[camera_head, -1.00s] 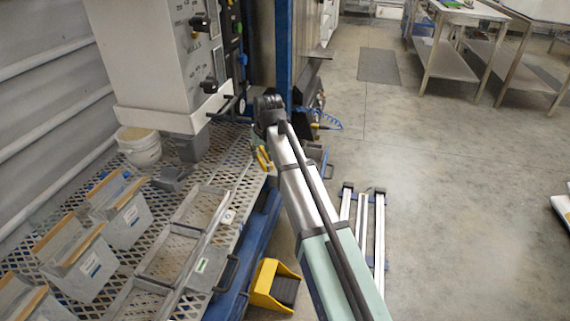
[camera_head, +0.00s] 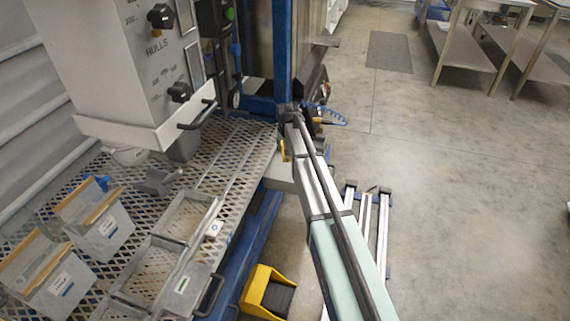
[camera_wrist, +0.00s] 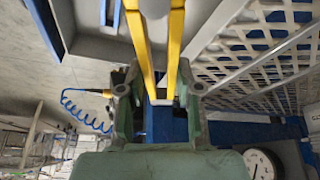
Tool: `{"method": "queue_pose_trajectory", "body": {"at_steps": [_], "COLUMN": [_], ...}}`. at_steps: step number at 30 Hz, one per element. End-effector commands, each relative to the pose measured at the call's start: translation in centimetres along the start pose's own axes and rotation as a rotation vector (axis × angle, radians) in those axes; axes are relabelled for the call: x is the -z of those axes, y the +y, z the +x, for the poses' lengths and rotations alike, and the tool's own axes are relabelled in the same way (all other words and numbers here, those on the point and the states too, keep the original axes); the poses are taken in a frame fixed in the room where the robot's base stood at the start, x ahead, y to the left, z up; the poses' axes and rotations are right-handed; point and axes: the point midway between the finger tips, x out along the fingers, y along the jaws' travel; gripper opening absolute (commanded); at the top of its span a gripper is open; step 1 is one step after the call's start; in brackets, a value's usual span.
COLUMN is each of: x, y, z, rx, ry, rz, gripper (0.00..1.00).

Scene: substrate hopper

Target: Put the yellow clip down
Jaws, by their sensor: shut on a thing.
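The yellow clip (camera_wrist: 174,45) is between the fingers of my gripper (camera_wrist: 159,88) in the wrist view. Its two yellow arms reach up to the top edge of the picture and converge between the fingertips. My gripper is shut on it. In the head view a small yellow part of the clip (camera_head: 283,151) shows beside the end of my arm, by the right edge of the mesh table. A grey surface (camera_head: 279,179) lies just below it in the picture; I cannot tell whether they touch. My arm hides most of the gripper there.
The hopper machine (camera_head: 125,70) stands behind, beside a blue post (camera_head: 284,50). A yellow pedal (camera_head: 256,292) and rails (camera_head: 367,235) are on the floor. The floor at right is open.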

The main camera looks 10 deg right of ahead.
Motion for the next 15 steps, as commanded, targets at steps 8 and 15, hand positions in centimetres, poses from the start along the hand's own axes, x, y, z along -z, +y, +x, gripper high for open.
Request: {"method": "queue_pose_trajectory", "body": {"at_steps": [8, 15], "x": [-2.8, -4.2], "y": [-0.1, -0.1], "z": [6.7, 10.0], "rx": [0.000, 0.000], "ry": [-0.003, -0.001], "rz": [-0.001, -0.001], "gripper": [0.02, 0.02]}}
